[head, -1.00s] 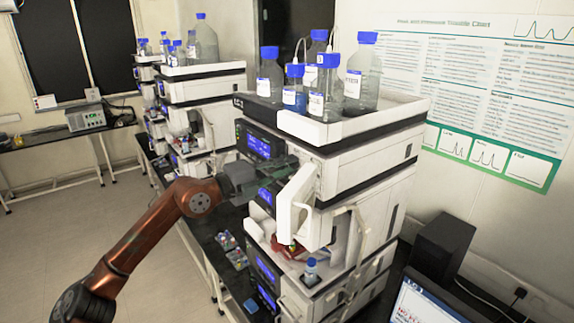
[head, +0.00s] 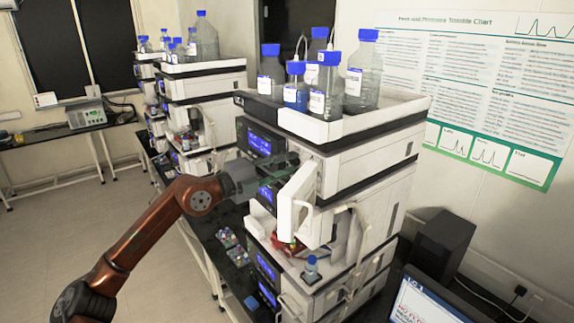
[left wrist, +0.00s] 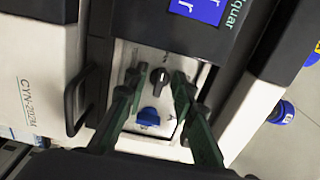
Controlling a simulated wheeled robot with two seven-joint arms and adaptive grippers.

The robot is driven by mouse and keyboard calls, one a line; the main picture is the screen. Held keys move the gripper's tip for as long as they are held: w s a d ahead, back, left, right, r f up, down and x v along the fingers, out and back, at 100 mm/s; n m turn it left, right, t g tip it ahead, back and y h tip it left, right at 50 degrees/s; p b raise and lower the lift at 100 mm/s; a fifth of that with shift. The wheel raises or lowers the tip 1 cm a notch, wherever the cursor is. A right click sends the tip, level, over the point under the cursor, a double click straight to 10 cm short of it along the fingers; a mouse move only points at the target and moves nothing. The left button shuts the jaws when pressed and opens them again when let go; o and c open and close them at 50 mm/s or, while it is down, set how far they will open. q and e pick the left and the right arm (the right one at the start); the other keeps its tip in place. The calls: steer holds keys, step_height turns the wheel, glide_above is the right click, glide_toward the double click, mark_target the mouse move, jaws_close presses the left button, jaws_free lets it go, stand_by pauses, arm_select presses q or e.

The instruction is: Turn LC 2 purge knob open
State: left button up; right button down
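In the left wrist view a small black knob (left wrist: 160,77) sits on a pale panel, with a blue knob (left wrist: 148,117) just below it. I cannot read which of them is the purge knob. My left gripper (left wrist: 158,85) is open, with one green finger on each side of the black knob; I cannot tell whether they touch it. In the head view my left gripper (head: 276,171) reaches the front of the near instrument stack (head: 365,162), beside an open white door (head: 298,205). The knobs are hidden there. My right gripper is not in view.
Blue-capped bottles (head: 361,75) stand in the tray on top of the near stack. A small vial (head: 311,266) stands lower down. A black handle (left wrist: 79,103) lies left of the fingers. Other stacks (head: 203,90) stand behind, and a monitor (head: 425,300) is at bottom right.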

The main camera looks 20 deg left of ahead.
arm_select(q)
steer(key=v, duration=1.2)
